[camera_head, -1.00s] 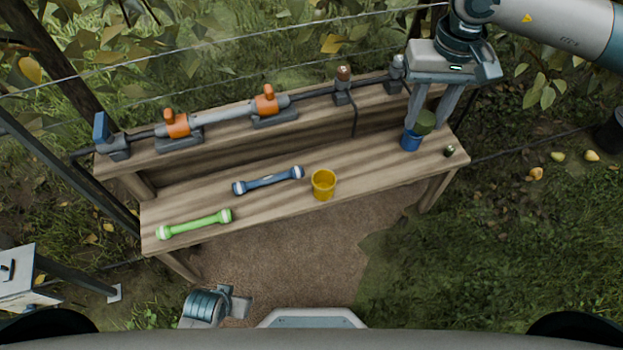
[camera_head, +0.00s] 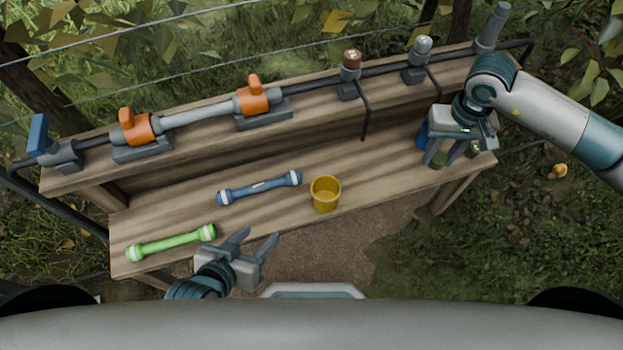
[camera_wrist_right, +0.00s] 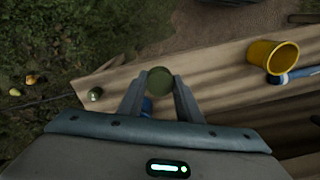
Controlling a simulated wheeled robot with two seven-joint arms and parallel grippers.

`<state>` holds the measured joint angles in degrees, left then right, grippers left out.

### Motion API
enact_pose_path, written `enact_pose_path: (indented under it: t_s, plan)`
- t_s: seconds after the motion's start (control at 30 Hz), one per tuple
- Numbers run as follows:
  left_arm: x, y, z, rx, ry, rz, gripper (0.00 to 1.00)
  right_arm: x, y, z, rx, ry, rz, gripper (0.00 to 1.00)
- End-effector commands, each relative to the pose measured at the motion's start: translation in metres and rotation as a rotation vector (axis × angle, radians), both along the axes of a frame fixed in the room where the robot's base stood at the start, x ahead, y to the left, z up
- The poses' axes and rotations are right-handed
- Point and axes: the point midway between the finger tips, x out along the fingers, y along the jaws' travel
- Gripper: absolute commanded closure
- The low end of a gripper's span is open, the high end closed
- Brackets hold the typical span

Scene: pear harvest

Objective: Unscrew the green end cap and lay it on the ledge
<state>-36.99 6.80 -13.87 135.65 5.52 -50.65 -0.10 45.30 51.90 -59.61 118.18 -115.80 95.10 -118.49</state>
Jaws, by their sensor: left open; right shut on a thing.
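My right gripper (camera_head: 440,160) is shut on a dark green round cap (camera_head: 437,159) near the right end of the lower wooden ledge (camera_head: 390,155). The right wrist view shows the cap's round face (camera_wrist_right: 159,80) between the fingertips. I cannot tell whether the cap touches the ledge. A blue cup-like part (camera_head: 422,136) stands close beside it, partly hidden by the gripper; in the right wrist view only a sliver (camera_wrist_right: 147,105) shows. My left gripper (camera_head: 256,240) is open and empty by the ledge's front edge.
A yellow bucket (camera_head: 325,194), a blue bar (camera_head: 259,188) and a bright green bar (camera_head: 171,243) rest on the ledge. A small dark green piece (camera_head: 474,149) sits at its right end. A pipe with orange clamps (camera_head: 253,97) runs along the upper shelf.

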Motion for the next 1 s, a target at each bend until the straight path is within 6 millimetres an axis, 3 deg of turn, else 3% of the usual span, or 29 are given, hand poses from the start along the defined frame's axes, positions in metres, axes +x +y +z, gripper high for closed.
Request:
enact_pose_path:
  t_s: [0.13, 0.67, 0.87, 1.0]
  plan:
    - [0.0, -0.002, 0.006, -0.013, -0.02, -0.001, 0.52, -0.003, -0.005, -0.011, 0.0, 0.001, -0.003, 0.95]
    - [0.001, -0.003, 0.007, -0.013, -0.021, -0.001, 0.52, -0.003, -0.004, -0.012, 0.001, 0.0, -0.002, 0.95]
    - [0.0, -0.002, 0.006, -0.012, -0.017, -0.002, 0.52, 0.0, 0.011, -0.021, 0.003, 0.002, -0.002, 0.95]
    - [-0.001, -0.002, 0.006, -0.01, -0.011, -0.003, 0.52, 0.004, 0.033, -0.034, 0.004, 0.003, 0.0, 0.95]
